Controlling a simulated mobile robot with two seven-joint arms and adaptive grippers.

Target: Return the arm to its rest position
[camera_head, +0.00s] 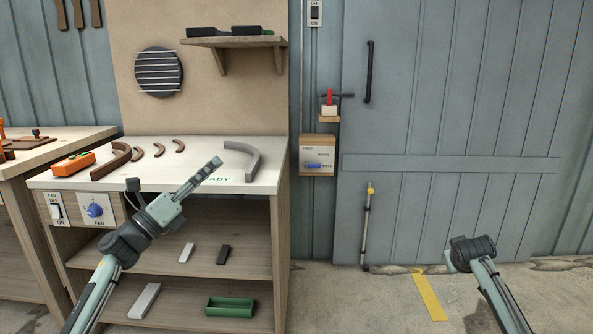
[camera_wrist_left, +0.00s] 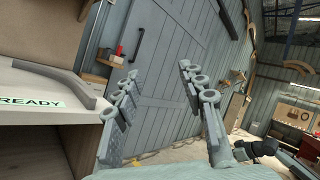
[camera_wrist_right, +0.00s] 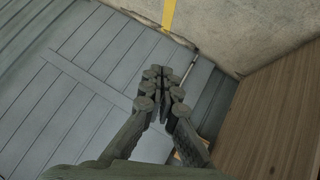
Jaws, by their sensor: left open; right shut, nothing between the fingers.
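My left arm comes in from the lower left in the head view, and its gripper (camera_head: 207,171) is in front of the bench top, near the grey curved piece (camera_head: 243,158). In the left wrist view the left gripper (camera_wrist_left: 158,75) has its fingers wide apart with nothing between them. My right arm is low at the right in the head view, in front of the grey door; its fingers are hidden there. In the right wrist view the right gripper (camera_wrist_right: 161,75) has its fingers together and holds nothing.
The workbench (camera_head: 210,180) holds several brown curved pieces (camera_head: 112,161) and an orange tool (camera_head: 73,163). Its lower shelves carry small blocks and a green tray (camera_head: 230,307). A grey door (camera_head: 450,110) stands behind. The floor before it looks clear, with a yellow strip (camera_head: 430,296).

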